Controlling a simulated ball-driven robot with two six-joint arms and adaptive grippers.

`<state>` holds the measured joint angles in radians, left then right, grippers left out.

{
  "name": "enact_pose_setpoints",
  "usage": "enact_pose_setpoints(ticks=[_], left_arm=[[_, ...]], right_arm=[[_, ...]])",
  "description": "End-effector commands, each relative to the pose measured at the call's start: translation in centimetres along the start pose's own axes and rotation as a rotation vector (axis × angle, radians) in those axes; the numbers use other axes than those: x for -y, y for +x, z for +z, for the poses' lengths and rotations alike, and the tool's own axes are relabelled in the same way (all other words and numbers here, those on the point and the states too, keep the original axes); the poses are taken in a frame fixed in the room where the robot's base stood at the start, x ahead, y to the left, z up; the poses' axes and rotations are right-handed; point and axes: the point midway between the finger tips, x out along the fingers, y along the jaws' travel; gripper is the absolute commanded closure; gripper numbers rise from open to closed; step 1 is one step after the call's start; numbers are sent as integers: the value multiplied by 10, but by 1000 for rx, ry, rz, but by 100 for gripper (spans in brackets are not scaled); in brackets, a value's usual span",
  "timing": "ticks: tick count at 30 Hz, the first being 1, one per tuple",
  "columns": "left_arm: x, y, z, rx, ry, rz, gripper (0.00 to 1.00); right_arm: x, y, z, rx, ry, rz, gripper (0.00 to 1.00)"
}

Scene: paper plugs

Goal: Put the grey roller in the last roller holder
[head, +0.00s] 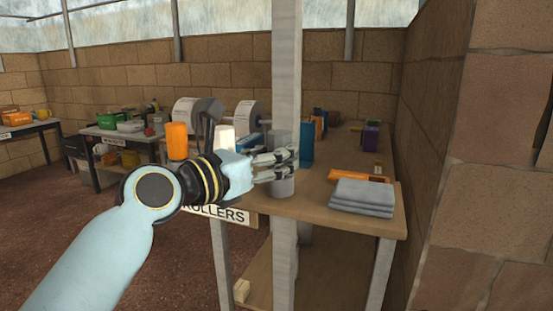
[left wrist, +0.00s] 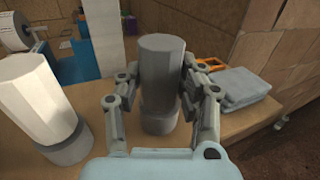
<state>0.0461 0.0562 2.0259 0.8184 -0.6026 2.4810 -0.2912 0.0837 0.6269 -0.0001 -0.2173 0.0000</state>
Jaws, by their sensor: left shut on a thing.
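My left gripper (head: 284,160) is shut on the grey roller (left wrist: 162,65), with one finger on each side of it in the left wrist view. The roller stands upright. A wider, short grey holder (left wrist: 160,120) is directly under it, and also shows in the head view (head: 281,187) below my fingers. The roller's lower end meets the holder in the picture; I cannot tell how deep it sits. A white roller (left wrist: 38,92) stands in another grey holder (left wrist: 68,145) to the left. My right gripper is not in view.
A brick wall closes the right side.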

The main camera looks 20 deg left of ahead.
Motion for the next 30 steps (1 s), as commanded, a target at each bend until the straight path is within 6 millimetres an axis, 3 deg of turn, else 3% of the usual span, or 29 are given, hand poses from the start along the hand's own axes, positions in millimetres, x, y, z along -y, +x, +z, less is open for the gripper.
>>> enact_pose_setpoints(ticks=[2,3,7,17,20,30], left_arm=[[0,0,-2,0,-1,0,98],[0,0,-2,0,-1,0,57],[0,0,-2,0,-1,0,40],[0,-1,1,0,0,0,40],[0,-13,0,-3,1,1,40],[0,-87,0,-5,4,-2,40]], right_arm=[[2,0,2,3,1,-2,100],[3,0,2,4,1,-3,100],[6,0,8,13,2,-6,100],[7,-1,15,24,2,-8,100],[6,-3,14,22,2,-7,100],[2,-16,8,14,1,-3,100]])
